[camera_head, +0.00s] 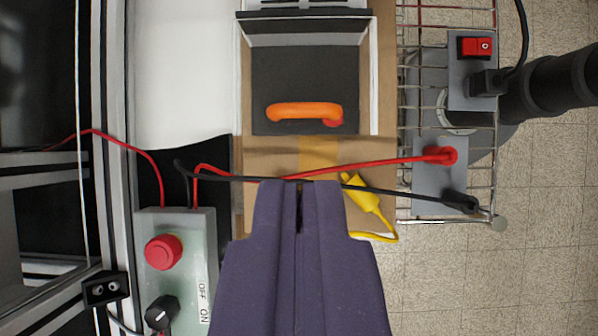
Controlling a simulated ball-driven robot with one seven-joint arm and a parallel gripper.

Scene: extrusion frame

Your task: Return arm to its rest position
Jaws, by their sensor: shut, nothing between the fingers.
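My gripper (299,188) points up the picture from the bottom centre. Its two dark purple fingers are pressed together with nothing between them. The fingertips lie over the front part of a cardboard box (270,155), just below a black cable (235,179) and a red cable (385,162) that cross the view. I cannot tell whether the fingertips touch the cables.
A control box (178,225) with a red button (163,252) and black knob (161,313) stands left, beside an extrusion frame (115,120). An orange handle (305,111) lies in a dark tray (290,70). A wire rack (425,20) with a red switch (474,47) is right.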

